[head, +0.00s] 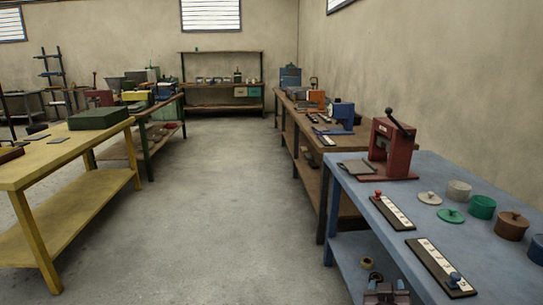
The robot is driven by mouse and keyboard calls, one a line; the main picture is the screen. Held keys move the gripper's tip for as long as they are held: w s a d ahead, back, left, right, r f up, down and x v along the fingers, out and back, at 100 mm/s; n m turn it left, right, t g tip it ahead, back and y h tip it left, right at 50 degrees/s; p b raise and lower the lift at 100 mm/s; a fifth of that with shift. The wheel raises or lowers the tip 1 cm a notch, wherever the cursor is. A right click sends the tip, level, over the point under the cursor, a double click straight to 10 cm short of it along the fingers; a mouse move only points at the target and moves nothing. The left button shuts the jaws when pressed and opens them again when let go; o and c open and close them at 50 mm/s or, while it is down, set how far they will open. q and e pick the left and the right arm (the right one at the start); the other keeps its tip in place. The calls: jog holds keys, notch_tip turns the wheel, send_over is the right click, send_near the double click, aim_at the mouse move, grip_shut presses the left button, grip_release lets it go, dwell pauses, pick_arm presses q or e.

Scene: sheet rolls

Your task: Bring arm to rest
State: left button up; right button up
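Neither of my arms nor grippers can be made out in the head view. The task names no other object. A blue workbench (345,215) stands close at the right. On it are a dark red press (392,148) with a black lever, a strip with a red knob (392,211) and a strip with a blue knob (441,266).
A yellow workbench (60,160) with a green case (98,117) stands at the left. A brown bench (318,160) runs behind the blue one. Small items, including a dark reddish one (386,294), lie low under the blue top. The concrete floor (210,200) between the benches is clear.

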pick_arm(q)
notch_tip(320, 180, up, 6)
jog(key=p, duration=0.6)
jog(key=shift+a+r+t, duration=0.15)
jog(key=shift+r+t, duration=0.05)
jog(key=shift+t, duration=0.2)
pick_arm(e)
jog(key=s+f+n+g+y, duration=0.1)
jog(key=s+f+y, duration=0.2)
jog(key=s, duration=1.4)
jog(key=s+f+n+g+y, duration=0.1)
jog(key=s+f, duration=0.6)
jog(key=s, duration=1.1)
jog(key=shift+d+g+y, duration=0.15)
jog(key=shift+g+y, duration=0.45)
jog(key=shift+y, duration=0.4)
pick_arm(q)
jog(key=shift+w+r, duration=0.15)
